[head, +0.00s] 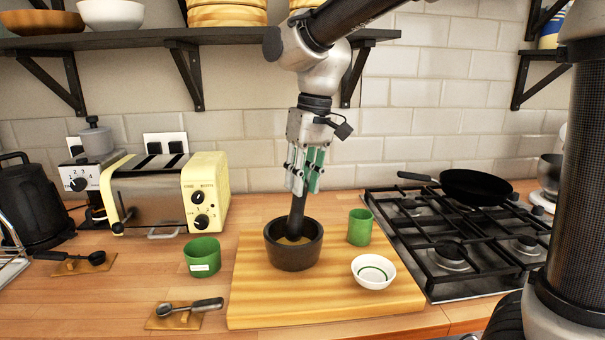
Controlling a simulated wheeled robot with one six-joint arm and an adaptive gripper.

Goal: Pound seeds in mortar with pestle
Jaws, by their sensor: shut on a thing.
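A dark mortar (293,258) stands on a wooden board (335,312) in the middle of the counter. Some tan stuff, likely the seeds (287,240), shows inside it. My gripper (301,188) is above the mortar, pointing down, shut on a dark pestle (297,218). The pestle is nearly upright and its lower end is inside the mortar. Whether its tip touches the seeds is hard to tell. The mortar's near wall hides most of its inside.
A green cup (360,227) and a white bowl (373,272) stand on the board, right of the mortar. A labelled green cup (203,259) and a metal scoop (190,307) are left. A toaster (166,193), gas hob (455,240) and overhead shelf (130,39) flank the space.

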